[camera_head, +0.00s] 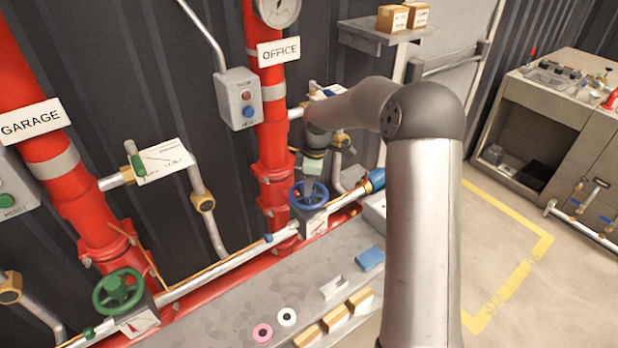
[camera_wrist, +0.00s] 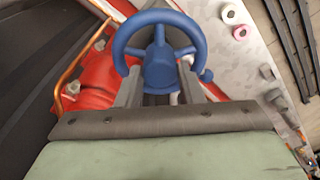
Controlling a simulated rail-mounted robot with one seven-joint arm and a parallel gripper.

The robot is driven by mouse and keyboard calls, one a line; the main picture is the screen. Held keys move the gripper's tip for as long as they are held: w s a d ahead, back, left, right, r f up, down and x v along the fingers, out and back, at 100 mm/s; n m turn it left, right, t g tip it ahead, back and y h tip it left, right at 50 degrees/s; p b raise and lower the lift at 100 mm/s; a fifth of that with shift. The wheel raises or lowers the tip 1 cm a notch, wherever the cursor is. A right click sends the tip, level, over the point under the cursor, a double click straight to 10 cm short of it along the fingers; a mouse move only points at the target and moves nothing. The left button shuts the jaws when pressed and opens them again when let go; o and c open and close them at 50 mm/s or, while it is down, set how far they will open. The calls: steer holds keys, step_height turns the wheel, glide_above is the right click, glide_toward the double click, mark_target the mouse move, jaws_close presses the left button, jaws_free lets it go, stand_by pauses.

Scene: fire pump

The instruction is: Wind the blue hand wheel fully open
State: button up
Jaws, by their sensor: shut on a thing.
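The blue hand wheel (camera_head: 309,194) sits on the pipe in front of the red OFFICE riser in the head view. It fills the upper middle of the wrist view (camera_wrist: 196,36), with its spokes, hub and a small knob at its right rim showing. My gripper (camera_wrist: 160,88) reaches the wheel from the near side, one grey finger on each side of the lower rim and hub. It is shut on the wheel. In the head view my arm comes down from the right to the wheel, and the exact finger contact is too small to tell.
A green hand wheel (camera_head: 118,292) stands on the same pipe at lower left. A grey bench (camera_head: 240,310) below holds pink and white rolls, small boxes and a blue block. A grey switch box (camera_head: 239,98) hangs beside the OFFICE riser (camera_head: 270,130).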

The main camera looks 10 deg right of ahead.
steer(key=shift+n, duration=0.4)
steer(key=shift+r, duration=0.1)
steer(key=n+p, duration=0.2)
steer(key=n, duration=0.1)
steer(key=shift+r+n+g, duration=0.15)
steer(key=shift+n+g, duration=0.15)
steer(key=n+p, duration=0.1)
steer(key=n, duration=0.2)
steer(key=shift+f+n, duration=0.25)
steer(key=shift+n, duration=0.55)
